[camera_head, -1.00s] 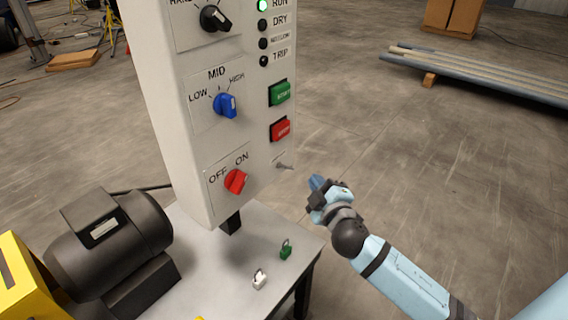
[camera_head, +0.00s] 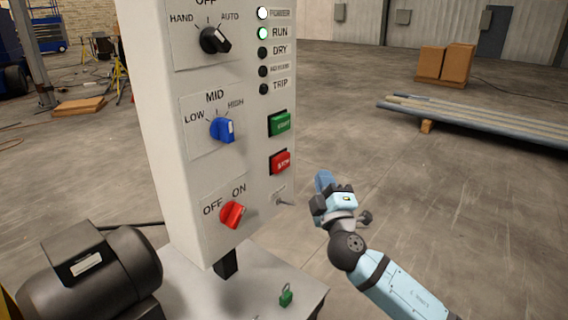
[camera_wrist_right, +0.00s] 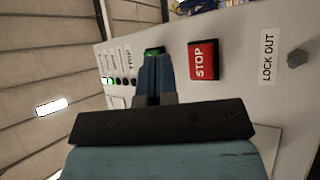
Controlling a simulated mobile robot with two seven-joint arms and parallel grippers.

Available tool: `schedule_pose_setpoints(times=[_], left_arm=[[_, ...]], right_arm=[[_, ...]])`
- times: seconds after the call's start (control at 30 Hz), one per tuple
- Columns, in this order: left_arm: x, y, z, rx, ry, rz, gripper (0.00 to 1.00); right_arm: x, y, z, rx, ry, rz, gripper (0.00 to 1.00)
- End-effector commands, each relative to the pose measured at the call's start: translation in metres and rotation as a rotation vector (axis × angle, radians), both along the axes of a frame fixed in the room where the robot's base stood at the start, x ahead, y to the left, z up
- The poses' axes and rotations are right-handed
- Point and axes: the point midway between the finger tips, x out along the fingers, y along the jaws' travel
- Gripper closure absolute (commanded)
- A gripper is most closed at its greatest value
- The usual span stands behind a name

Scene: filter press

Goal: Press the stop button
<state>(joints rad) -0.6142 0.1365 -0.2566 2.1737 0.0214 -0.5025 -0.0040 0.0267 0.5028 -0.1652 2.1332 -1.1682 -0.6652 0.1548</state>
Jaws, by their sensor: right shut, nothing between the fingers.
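The red stop button (camera_head: 280,162) is on the right side of the white control panel (camera_head: 165,165), below the green start button (camera_head: 279,123). In the right wrist view the stop button (camera_wrist_right: 203,61) shows with the white word STOP, just right of my fingers. My right gripper (camera_head: 322,178) is shut and empty, to the right of the stop button in the head view and apart from it in the picture. Its blue fingers (camera_wrist_right: 155,78) overlap part of the green button (camera_wrist_right: 154,51) in the wrist view. My left gripper is not in view.
A red OFF/ON switch (camera_head: 232,214), a blue speed switch (camera_head: 222,130) and a black HAND/AUTO switch (camera_head: 214,40) are on the panel. The RUN lamp (camera_head: 262,33) glows green. A green padlock (camera_head: 286,297) sits on the table below.

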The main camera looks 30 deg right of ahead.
Motion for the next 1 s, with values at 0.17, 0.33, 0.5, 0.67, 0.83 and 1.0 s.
schedule_pose_setpoints(times=[0.17,0.33,0.5,0.67,0.83,1.0], left_arm=[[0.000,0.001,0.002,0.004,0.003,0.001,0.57],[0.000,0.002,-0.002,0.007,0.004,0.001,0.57],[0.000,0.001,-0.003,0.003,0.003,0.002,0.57],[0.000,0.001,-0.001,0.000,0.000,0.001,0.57],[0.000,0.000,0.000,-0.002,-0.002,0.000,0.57],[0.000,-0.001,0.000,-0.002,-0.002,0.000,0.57]], right_arm=[[0.025,0.010,0.001,0.002,-0.001,0.001,1.00],[0.045,0.019,-0.001,0.002,-0.001,0.001,1.00],[0.059,0.024,-0.001,0.001,0.000,0.000,1.00],[0.064,0.027,0.000,0.000,0.000,0.001,1.00],[0.064,0.027,0.000,0.001,0.000,0.002,1.00],[0.064,0.027,0.000,0.000,0.000,0.001,1.00]])
